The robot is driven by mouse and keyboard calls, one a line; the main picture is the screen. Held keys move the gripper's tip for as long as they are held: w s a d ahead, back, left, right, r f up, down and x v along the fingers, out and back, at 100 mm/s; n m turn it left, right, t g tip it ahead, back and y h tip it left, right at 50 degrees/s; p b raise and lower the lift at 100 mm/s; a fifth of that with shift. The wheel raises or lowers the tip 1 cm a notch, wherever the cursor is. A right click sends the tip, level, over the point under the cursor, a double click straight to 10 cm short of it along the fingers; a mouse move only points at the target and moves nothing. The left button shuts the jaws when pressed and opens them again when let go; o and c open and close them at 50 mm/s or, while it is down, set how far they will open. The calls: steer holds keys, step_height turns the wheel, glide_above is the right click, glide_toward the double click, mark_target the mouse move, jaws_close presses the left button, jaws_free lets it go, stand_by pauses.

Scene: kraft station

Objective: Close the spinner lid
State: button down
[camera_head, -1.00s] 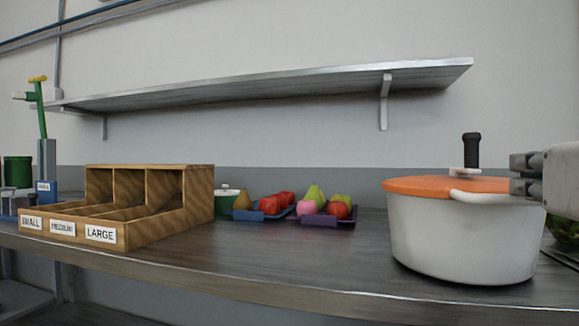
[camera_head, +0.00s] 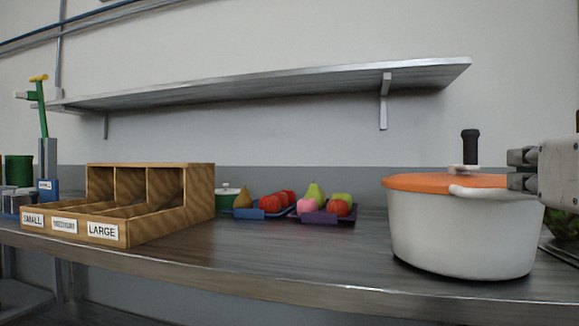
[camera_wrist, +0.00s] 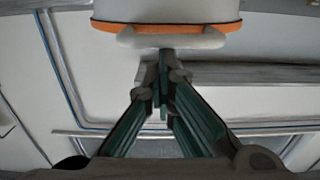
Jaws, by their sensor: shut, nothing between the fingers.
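The spinner is a white pot-like bowl (camera_head: 462,235) at the right of the counter. Its orange lid (camera_head: 425,182) lies on top, level with the rim as far as I can see, with a black upright knob (camera_head: 470,146) on it. A white handle (camera_head: 482,193) sticks out from the front of the rim. My gripper (camera_head: 514,169) is at the right edge of the spinner, beside the lid. In the wrist view my gripper (camera_wrist: 163,85) has its fingers together, with the white handle (camera_wrist: 172,41) and the orange rim (camera_wrist: 165,26) just ahead of the tips. Contact cannot be told.
A wooden sorting bin (camera_head: 130,232) labelled small to large stands at the left. Blue (camera_head: 259,214) and purple (camera_head: 322,218) trays hold fruit at the counter's middle. A metal shelf (camera_head: 270,88) hangs above. The counter between the trays and spinner is clear.

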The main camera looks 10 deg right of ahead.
steer(key=p+v, duration=0.3)
steer(key=v, duration=0.5)
step_height(320, 180, down, 17)
steer(key=w+a+n+g+y, duration=0.2)
steer(key=g+y, duration=0.2)
steer(key=g, duration=0.2)
steer(key=s+a+f+n+g+y, duration=0.25)
steer(key=s+a+f+g, duration=0.25)
steer(key=s+f+g, duration=0.6)
step_height(320, 180, up, 37)
steer(key=w+t+p, duration=0.1)
steer(key=t+p, duration=0.3)
steer(key=p, duration=3.1)
steer(key=shift+w+f+t+p, duration=0.15)
steer(key=shift+w+t+p, duration=0.25)
steer(key=shift+d+y, duration=0.1)
steer(key=shift+y, duration=0.15)
